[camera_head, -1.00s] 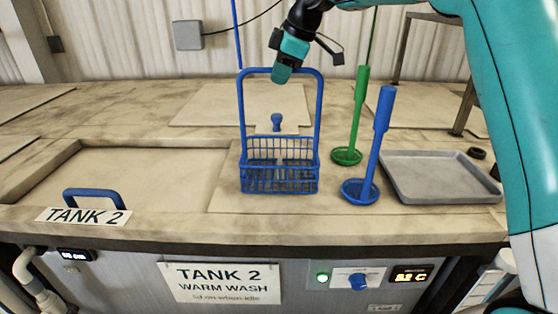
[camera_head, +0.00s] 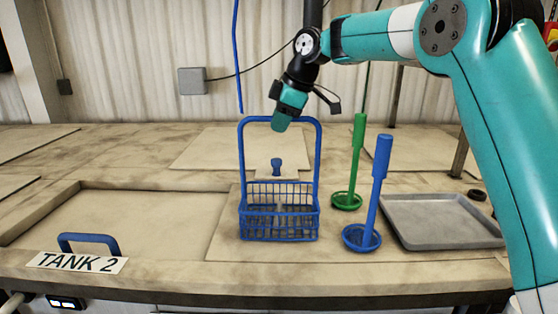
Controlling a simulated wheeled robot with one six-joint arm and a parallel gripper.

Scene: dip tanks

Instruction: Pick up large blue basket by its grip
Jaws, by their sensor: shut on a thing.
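The large blue basket (camera_head: 279,222) is a wire basket with a tall arched handle. It stands upright in the middle of the view, on the counter as far as I can tell. Its grip (camera_head: 258,119) is the top bar of the arch. My gripper (camera_head: 282,120) comes down from above and is shut on the grip near the middle of the bar. The gripper hides that part of the bar, and its fingertips are small in this view.
Right of the basket stand a green-handled dipper (camera_head: 357,160) and a blue-handled dipper (camera_head: 376,190). A grey tray (camera_head: 440,222) lies farther right. A blue knob (camera_head: 276,166) is behind the basket. The Tank 2 lid with a blue handle (camera_head: 88,238) is at left.

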